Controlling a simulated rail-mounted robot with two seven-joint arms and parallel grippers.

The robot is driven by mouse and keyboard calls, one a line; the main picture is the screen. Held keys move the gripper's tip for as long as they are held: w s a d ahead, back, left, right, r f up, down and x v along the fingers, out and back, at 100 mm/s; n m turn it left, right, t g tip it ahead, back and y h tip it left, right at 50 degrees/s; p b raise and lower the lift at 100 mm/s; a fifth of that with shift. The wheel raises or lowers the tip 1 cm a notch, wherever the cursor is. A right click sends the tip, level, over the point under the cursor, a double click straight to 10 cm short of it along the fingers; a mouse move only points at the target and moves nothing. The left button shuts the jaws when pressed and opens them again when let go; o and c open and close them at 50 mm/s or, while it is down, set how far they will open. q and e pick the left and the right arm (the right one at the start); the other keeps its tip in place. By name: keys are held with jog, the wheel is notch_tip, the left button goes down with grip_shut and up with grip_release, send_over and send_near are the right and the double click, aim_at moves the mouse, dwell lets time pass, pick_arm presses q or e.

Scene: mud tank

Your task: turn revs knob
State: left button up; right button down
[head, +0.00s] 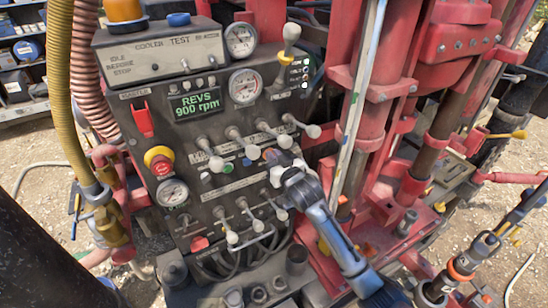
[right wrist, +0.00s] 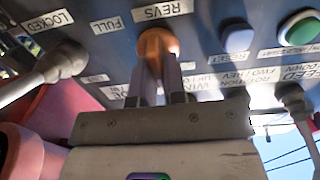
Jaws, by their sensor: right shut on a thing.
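The revs knob (right wrist: 157,43) is orange and sits under a white REVS label (right wrist: 162,10) on the dark panel in the right wrist view. My right gripper (right wrist: 158,72) is shut on the knob, with one finger on each side of it. In the head view my right gripper (head: 280,172) reaches the control panel (head: 150,215) from the lower right and hides the knob. The panel's display (head: 196,105) reads REVS 900 rpm in green. My left gripper is not in view.
Several white-tipped levers (head: 216,164) stand close to the left of my right gripper. A blue button (right wrist: 238,39) and a green button (right wrist: 299,28) are right of the knob in the right wrist view. The red mast (head: 385,90) rises to the right.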

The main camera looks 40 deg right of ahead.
jog(key=m+p, duration=0.1)
jog(key=m, duration=0.1)
jog(key=shift+d+r+m, duration=0.1)
jog(key=shift+m, duration=0.3)
jog(key=m+p, duration=0.2)
jog(key=m, duration=0.1)
jog(key=shift+d+m, duration=0.15)
jog(key=shift+m, duration=0.15)
jog(key=shift+d+f+m+p, duration=0.1)
jog(key=shift+f+m+p, duration=0.1)
jog(key=shift+m+p, duration=0.6)
jog(key=shift+m, duration=0.4)
jog(key=c, duration=1.2)
grip_release()
jog(key=shift+s, duration=0.1)
